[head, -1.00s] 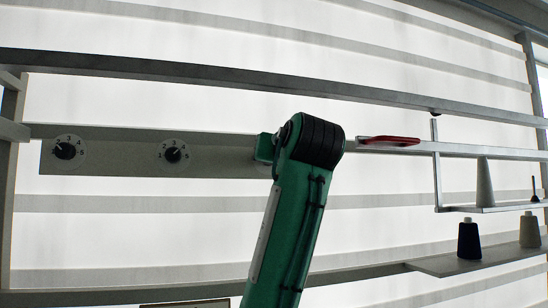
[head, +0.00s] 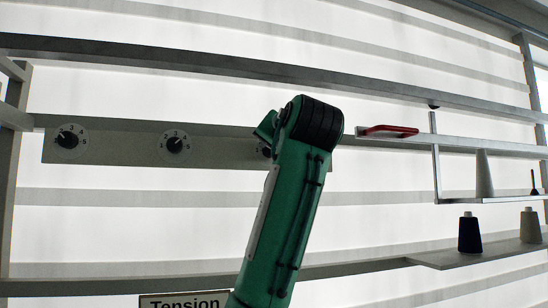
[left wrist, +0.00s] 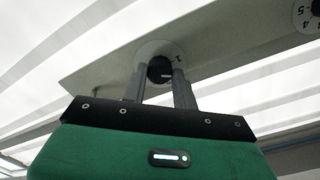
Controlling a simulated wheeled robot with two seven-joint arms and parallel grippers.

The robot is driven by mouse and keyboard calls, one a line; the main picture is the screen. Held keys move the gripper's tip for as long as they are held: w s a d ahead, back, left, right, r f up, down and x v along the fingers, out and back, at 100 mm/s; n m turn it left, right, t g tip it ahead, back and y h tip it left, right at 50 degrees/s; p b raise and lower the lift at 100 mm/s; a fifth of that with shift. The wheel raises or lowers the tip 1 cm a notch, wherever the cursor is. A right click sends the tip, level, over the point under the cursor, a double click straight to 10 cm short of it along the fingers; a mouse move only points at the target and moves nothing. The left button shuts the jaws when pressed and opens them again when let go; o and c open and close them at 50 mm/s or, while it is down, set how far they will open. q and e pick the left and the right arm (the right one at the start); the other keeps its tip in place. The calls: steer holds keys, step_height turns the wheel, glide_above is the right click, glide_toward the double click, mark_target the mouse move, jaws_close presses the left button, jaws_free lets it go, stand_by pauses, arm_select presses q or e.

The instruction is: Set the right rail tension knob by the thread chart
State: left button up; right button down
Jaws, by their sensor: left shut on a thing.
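The right rail knob (left wrist: 160,68) is a black knob on a pale round dial, on the underside-seen grey rail in the left wrist view. My left gripper (left wrist: 159,77) is shut on it, one finger on each side. In the head view, my green forearm hides most of that knob and the gripper. Two more black knobs on numbered dials, the left (head: 67,141) and the middle (head: 175,145), sit on the rail (head: 115,150). The middle pointer leans to the upper right, near 4. A sign reading "Tension" (head: 185,303) shows only its top. My right gripper is out of view.
A red handle-like piece (head: 388,131) lies on the bar right of my arm. A dark thread cone (head: 470,234) and a pale cone (head: 530,227) stand on the lower right shelf (head: 475,256). A grey cone (head: 485,174) stands on a small upper shelf.

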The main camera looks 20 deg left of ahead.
arm_select(q)
steer(key=m+b, duration=0.6)
steer(key=m, duration=0.6)
steer(key=shift+r, duration=0.1)
stand_by(0.4)
steer(key=o, duration=1)
steer(key=b+v, duration=0.6)
steer(key=v, duration=0.8)
steer(key=shift+w+d, duration=0.1)
steer(key=shift+w, duration=0.05)
